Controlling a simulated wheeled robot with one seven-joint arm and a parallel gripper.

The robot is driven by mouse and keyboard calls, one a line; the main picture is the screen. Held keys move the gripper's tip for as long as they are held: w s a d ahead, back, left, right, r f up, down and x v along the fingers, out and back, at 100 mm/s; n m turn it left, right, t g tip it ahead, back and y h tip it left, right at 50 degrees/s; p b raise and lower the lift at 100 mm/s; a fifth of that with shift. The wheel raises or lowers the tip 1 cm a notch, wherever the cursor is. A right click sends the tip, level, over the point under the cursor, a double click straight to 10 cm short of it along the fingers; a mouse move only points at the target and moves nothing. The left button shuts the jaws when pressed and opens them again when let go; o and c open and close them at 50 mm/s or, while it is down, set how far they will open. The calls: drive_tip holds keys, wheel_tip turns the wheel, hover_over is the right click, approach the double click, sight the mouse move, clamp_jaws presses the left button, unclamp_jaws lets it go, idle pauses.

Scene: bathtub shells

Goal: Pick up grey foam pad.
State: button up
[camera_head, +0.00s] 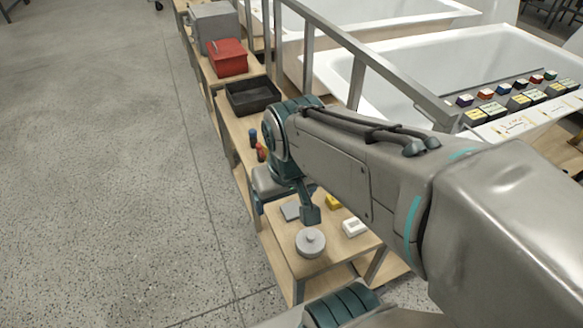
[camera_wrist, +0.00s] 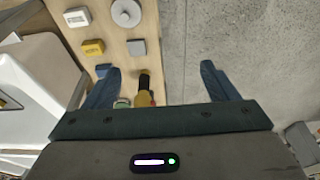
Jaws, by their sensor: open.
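The grey foam pad (camera_head: 290,210) is a small flat square lying on the wooden bench. It also shows in the wrist view (camera_wrist: 137,47), at the upper middle, near the bench edge. My gripper (camera_head: 284,211) is above the bench, with its fingers spread. In the wrist view my open gripper (camera_wrist: 160,68) has nothing between its fingertips; the pad is beyond them, left of centre. In the head view one finger stands just right of the pad. I cannot tell the exact height of the fingers above it.
A round grey lidded disc (camera_head: 310,242), a white block (camera_head: 354,227) and a yellow block (camera_head: 333,202) lie near the pad. A black tray (camera_head: 252,95) and red bin (camera_head: 228,57) stand farther back. A metal rail (camera_head: 357,80) and bathtubs are at right. Open floor lies left.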

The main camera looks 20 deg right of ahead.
drive_tip(key=w+d+f+g+h+b, duration=0.15)
drive_tip(key=w+d+f, duration=0.35)
drive_tip(key=w, duration=0.5)
drive_tip(key=g+y+b, duration=0.1)
drive_tip(key=y, duration=0.1)
hover_over(292, 209)
wheel_tip(292, 209, down, 13)
drive_tip(key=shift+h, duration=0.25)
wheel_tip(292, 209, down, 9)
drive_tip(key=shift+d+r+b, duration=0.15)
drive_tip(key=shift+b, duration=0.25)
drive_tip(key=shift+f, duration=2.6)
drive_tip(key=c, duration=1.1)
